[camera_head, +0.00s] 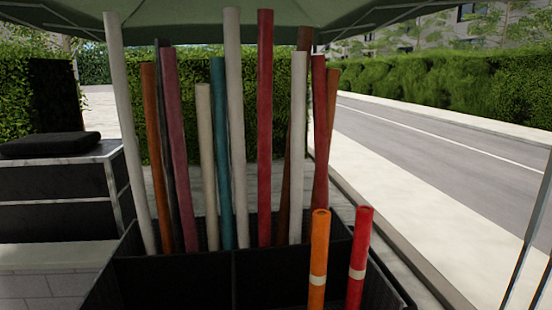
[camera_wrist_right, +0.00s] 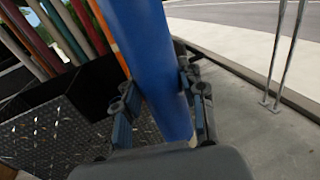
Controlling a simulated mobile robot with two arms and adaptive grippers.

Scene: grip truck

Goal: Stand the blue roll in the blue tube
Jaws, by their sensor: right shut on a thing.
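A thick blue roll (camera_wrist_right: 145,45) fills the middle of the right wrist view and leans slightly, its upper end cut off by the frame. My right gripper (camera_wrist_right: 160,100) has a dark finger on each side of it and is shut on it. The palm hides its lower part. The head view shows neither the blue roll nor my grippers. I cannot make out a separate blue tube in either view; a slim teal roll (camera_head: 222,150) stands among the others in the head view.
A black divided bin (camera_head: 175,280) holds several tall rolls. An orange roll (camera_head: 318,260) and a red roll (camera_head: 359,257), each with a pale band, stand at its front right. In the wrist view, metal poles (camera_wrist_right: 287,50) stand on pavement at the right.

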